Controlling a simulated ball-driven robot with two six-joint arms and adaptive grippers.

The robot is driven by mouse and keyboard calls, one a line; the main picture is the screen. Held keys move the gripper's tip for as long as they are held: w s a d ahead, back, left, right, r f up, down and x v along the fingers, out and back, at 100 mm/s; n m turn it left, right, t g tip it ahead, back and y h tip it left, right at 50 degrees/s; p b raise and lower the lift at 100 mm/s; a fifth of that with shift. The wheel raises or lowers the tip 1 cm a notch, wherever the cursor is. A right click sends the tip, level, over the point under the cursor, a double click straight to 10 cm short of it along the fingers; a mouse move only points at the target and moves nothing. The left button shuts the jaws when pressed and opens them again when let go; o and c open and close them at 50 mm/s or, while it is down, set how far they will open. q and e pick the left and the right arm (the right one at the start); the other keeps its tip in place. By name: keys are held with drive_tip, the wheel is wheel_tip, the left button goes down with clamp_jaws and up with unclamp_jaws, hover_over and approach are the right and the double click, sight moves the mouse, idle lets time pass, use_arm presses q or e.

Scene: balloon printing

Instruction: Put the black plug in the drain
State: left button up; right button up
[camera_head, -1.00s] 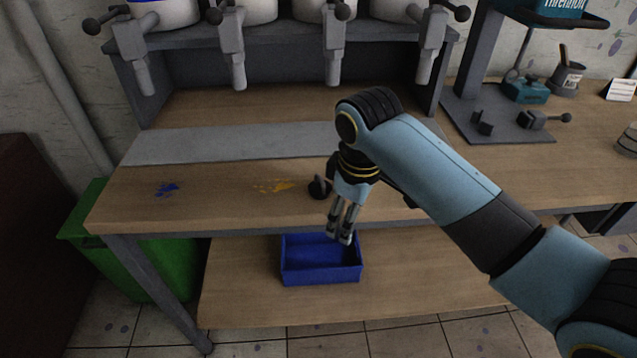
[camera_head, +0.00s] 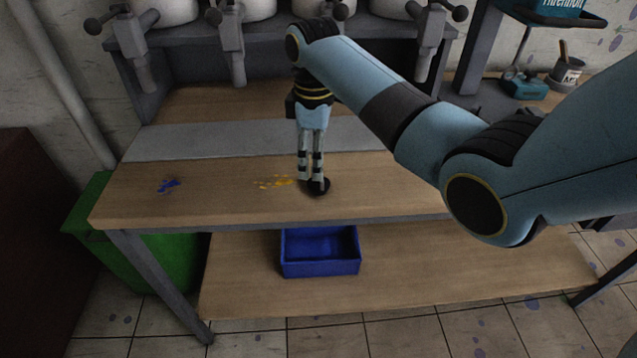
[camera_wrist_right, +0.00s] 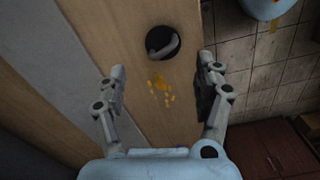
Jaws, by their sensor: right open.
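The black plug (camera_head: 322,188), a dark round disc with a raised handle, lies on the wooden bench top near its front edge, right of a yellow paint stain. My right gripper (camera_head: 311,178) points down, its fingertips at the plug and partly covering it. In the right wrist view the plug (camera_wrist_right: 160,47) shows whole, beyond the open fingers (camera_wrist_right: 163,66), with nothing between them. I cannot make out a drain in either view. My left gripper is not in view.
A blue open box (camera_head: 320,256) stands on the lower shelf (camera_head: 420,265). A green bin (camera_head: 150,252) is at the left. Grey dispensers with levers (camera_head: 232,50) stand along the back. The bench top's left part is clear apart from blue and yellow stains.

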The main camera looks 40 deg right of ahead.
sight(314, 183)
drive_tip(key=f, duration=0.5)
drive_tip(key=shift+s+a+f, duration=0.1)
drive_tip(key=shift+a+f, duration=0.15)
drive_tip(key=shift+f, duration=0.05)
drive_tip(key=c, duration=1.3)
drive_tip(key=shift+r, duration=0.1)
drive_tip(key=shift+r, duration=0.1)
